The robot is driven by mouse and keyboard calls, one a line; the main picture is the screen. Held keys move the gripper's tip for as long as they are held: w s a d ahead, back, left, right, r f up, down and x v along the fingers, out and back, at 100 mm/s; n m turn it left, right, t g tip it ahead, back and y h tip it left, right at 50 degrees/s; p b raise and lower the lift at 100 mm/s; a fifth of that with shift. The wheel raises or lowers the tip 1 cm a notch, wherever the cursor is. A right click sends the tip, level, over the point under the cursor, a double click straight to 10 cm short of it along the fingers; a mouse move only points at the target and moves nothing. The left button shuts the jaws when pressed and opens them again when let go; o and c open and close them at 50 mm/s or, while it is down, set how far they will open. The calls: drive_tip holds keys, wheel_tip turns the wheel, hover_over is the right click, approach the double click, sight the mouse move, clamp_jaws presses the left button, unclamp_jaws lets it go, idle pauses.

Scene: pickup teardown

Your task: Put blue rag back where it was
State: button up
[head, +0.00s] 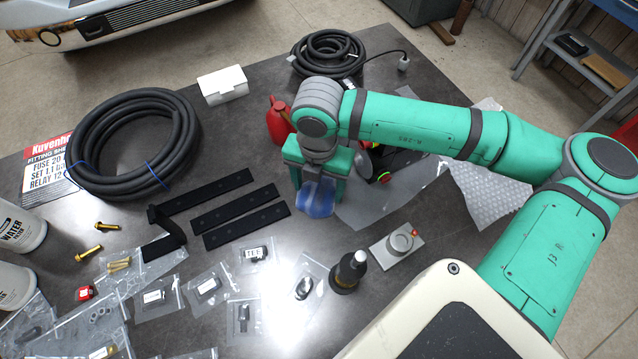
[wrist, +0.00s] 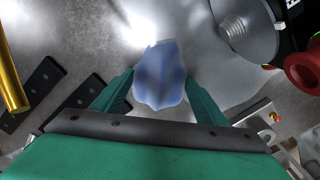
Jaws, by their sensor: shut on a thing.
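The blue rag (head: 316,198) is a small crumpled cloth below my gripper (head: 318,190) in the head view, near the middle of the dark table. In the wrist view the rag (wrist: 160,76) sits between the two green fingers of my gripper (wrist: 160,88). My gripper is shut on it. I cannot tell whether the rag touches the table. My gripper hides part of the rag in the head view.
A red can (head: 279,122) stands behind, and clear plastic sheeting (head: 385,205) lies to the right. A dark bottle (head: 348,272) and small grey device (head: 397,246) stand in front. Bagged parts fill the front left.

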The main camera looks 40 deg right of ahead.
sight(318, 185)
drive_tip(key=shift+f, duration=0.1)
drive_tip(key=o, duration=0.9)
drive_tip(key=shift+s, duration=0.1)
wheel_tip(318, 185, up, 12)
drive_tip(key=shift+r, duration=0.15)
drive_tip(key=shift+d, duration=0.1)
